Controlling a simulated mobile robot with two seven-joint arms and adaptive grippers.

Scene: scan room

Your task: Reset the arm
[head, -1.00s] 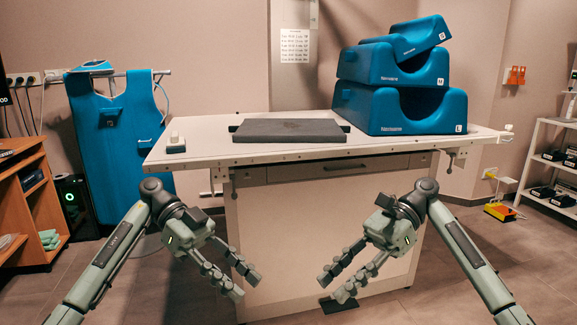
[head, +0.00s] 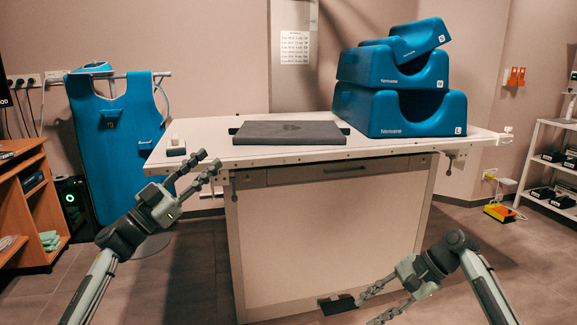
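My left gripper (head: 209,161) is raised at the front left corner of the white table, its fingers pointing up and to the right. Its two fingers are apart with nothing between them. My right gripper (head: 365,308) is low in front of the table at the right, pointing left. Its fingers are apart and empty, and the lower finger runs to the bottom edge of the picture.
The white table (head: 285,155) bears a dark grey pad (head: 290,132), stacked blue cushions (head: 400,110) and a small white-and-dark device (head: 176,146) near my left gripper. A blue apron (head: 115,140) hangs at left. A shelf unit (head: 550,165) stands at right.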

